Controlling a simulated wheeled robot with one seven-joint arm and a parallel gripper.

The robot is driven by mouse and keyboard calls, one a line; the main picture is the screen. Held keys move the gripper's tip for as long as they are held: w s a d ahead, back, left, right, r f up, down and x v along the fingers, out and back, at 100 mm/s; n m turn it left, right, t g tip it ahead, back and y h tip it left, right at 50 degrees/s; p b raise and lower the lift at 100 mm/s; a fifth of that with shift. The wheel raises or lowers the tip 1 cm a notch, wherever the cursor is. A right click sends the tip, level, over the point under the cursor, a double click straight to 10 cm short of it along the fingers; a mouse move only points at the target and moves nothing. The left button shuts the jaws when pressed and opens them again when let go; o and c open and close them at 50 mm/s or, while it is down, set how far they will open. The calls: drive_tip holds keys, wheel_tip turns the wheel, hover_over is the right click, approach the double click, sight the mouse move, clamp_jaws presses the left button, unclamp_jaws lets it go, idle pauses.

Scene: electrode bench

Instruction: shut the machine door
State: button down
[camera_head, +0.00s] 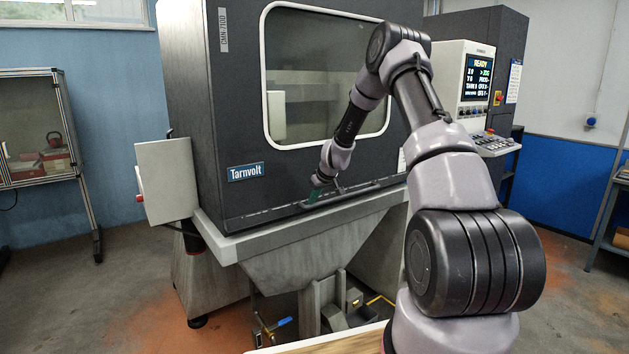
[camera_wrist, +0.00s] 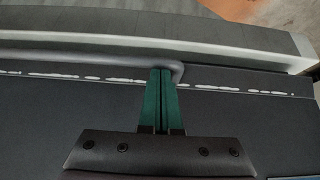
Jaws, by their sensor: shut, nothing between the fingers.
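The machine (camera_head: 190,120) is a big dark grey cabinet with a Tarnvolt label. Its door (camera_head: 235,95) has a large rounded window and covers the front; I see no wide opening, but cannot tell whether it is fully shut. A dark bar handle (camera_head: 358,189) runs along the door's lower part and also shows in the wrist view (camera_wrist: 80,61). My gripper (camera_head: 312,197) is at the handle's left end, its green fingers together and empty. In the wrist view my gripper's fingertips (camera_wrist: 161,71) overlap the bar near its bent end; I cannot tell whether they touch.
A pale sill (camera_head: 290,231) runs below the door. A control panel (camera_head: 475,80) reading READY stands at the right. A grey box (camera_head: 166,180) juts out at the left. A wooden top (camera_head: 330,343) lies in front. A glazed cabinet (camera_head: 40,125) stands far left.

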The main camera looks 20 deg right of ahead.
sight(314, 206)
wheel_tip(314, 206, down, 3)
drive_tip(key=shift+s+f, duration=0.1)
drive_tip(key=shift+f, duration=0.1)
idle(0.4)
